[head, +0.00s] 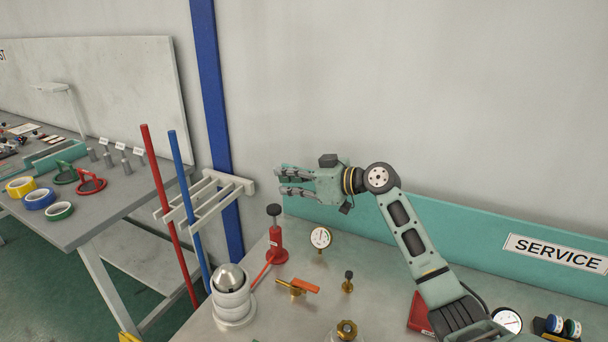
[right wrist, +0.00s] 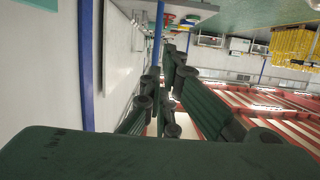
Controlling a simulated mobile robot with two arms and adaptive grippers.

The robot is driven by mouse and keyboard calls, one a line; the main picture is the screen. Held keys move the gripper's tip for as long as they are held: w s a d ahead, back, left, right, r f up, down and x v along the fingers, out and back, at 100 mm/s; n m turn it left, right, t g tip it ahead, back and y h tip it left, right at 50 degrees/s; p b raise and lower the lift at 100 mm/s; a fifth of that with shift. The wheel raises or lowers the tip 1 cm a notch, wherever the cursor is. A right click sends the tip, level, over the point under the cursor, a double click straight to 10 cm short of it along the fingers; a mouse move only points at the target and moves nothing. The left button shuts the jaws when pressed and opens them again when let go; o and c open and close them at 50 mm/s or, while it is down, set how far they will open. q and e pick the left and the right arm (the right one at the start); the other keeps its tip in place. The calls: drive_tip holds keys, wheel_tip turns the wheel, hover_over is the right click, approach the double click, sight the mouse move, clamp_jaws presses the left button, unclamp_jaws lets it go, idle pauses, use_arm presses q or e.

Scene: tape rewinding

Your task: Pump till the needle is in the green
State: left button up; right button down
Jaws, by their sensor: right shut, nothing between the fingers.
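A red hand pump (head: 278,246) with a black knob (head: 274,210) on top stands upright on the grey bench. A red hose or lever (head: 262,270) runs from its foot down to the left. A small round gauge (head: 320,238) with a white face stands right of the pump; its needle is too small to read. My right gripper (head: 279,181) is shut and empty, in the air above the pump and apart from it. Its dark fingers also show in the right wrist view (right wrist: 162,85). My left gripper is not in view.
Near the pump are a brass valve with an orange handle (head: 303,287), a small brass fitting (head: 347,284) and a white stacked cylinder (head: 233,301). A second gauge (head: 508,320) is at the right. Red (head: 167,210) and blue (head: 187,200) poles stand left by a white rack (head: 235,182).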

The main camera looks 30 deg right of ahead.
sight(280, 208)
drive_tip(key=w+f, duration=0.1)
drive_tip(key=w+a+f+p, duration=0.1)
drive_tip(key=f, duration=0.1)
drive_tip(key=shift+a, duration=0.15)
use_arm(q)
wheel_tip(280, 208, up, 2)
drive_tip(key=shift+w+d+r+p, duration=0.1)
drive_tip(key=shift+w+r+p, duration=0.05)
drive_tip(key=shift+p, duration=0.2)
use_arm(e)
drive_tip(key=shift+f, duration=0.85)
